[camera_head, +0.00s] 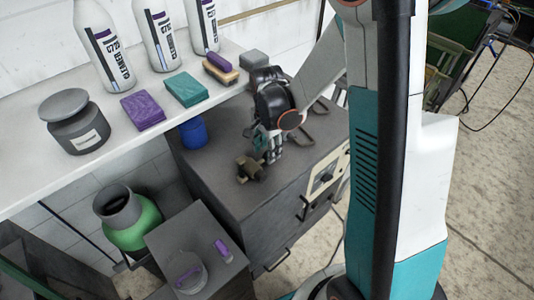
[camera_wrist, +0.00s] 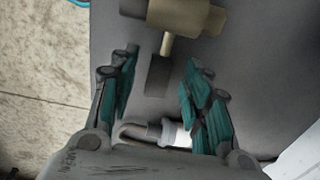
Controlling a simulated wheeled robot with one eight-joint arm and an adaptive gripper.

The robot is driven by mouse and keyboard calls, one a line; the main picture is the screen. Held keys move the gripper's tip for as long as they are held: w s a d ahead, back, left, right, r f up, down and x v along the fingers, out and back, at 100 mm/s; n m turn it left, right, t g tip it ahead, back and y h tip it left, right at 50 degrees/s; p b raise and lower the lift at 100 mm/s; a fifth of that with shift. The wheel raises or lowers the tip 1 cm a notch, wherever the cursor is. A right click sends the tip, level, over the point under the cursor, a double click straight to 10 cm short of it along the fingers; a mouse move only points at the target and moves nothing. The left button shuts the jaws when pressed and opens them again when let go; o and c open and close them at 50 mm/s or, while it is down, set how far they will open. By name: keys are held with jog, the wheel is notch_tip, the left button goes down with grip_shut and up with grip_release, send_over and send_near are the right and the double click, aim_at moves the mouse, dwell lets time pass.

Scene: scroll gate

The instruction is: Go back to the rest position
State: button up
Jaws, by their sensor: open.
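My gripper (camera_wrist: 160,85) is open and empty in the wrist view, its two teal-padded fingers spread apart over a dark grey cabinet top. In the head view my gripper (camera_head: 268,150) hangs at the end of my arm, above the dark grey cabinet (camera_head: 225,165). A small tan and brown valve-like object (camera_head: 250,170) lies on the cabinet top near the fingers. In the wrist view this object (camera_wrist: 185,15) is beyond the fingertips, with its stem pointing back between them. Contact with the fingers is not seen. A white and grey cylindrical part (camera_wrist: 175,132) shows between the finger bases.
A white shelf (camera_head: 30,150) holds several cleaner bottles (camera_head: 105,45), a grey jar (camera_head: 75,125), a purple cloth (camera_head: 142,110), a teal cloth (camera_head: 187,90) and a brush (camera_head: 220,70). A blue cup (camera_head: 194,132) stands on the cabinet. A green container (camera_head: 135,225) is below.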

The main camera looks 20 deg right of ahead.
notch_tip(320, 180, up, 9)
dwell(0.3)
jog(key=s+a+r+n+t+b, duration=0.1)
jog(key=s+r+n+t, duration=0.2)
jog(key=s+r+n, duration=0.2)
jog(key=s+a+r+n+t+b, duration=0.1)
jog(key=s+r+n+t, duration=0.3)
jog(key=s+n, duration=0.5)
jog(key=shift+s+a+r, duration=0.35)
jog(key=shift+s+a, duration=0.3)
jog(key=shift+s, duration=0.4)
